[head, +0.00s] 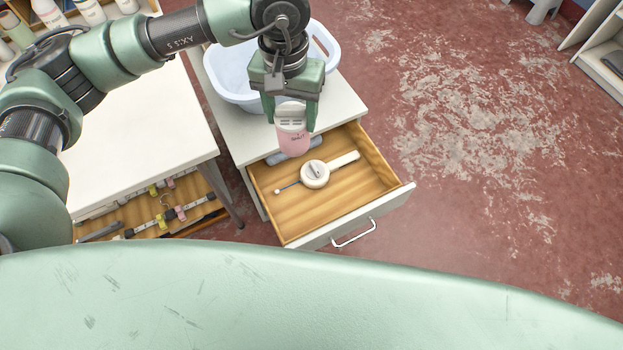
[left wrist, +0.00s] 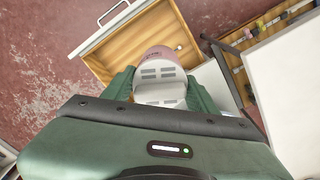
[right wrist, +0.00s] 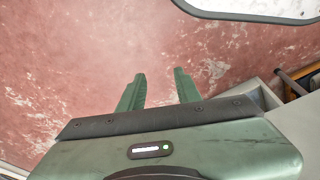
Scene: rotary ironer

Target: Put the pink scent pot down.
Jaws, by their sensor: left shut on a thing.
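The pink scent pot (head: 294,142) has a pale slotted lid and hangs in my left gripper (head: 292,112). It looks upright, above the back part of the open wooden drawer (head: 290,218). In the left wrist view the pot (left wrist: 165,66) sits between both fingers (left wrist: 162,88), with the drawer (left wrist: 112,58) beyond it. Whether its base touches anything is hard to tell, but it appears to be clear of the drawer floor. My right gripper (right wrist: 158,90) is open and empty over the red floor; it does not show in the head view.
The drawer holds a white round device (head: 315,174) with a pale strip and a grey-blue item (head: 300,153) partly behind the pot. A pale blue basin (head: 232,75) stands on the cabinet top behind. A white table (head: 140,140) is at left.

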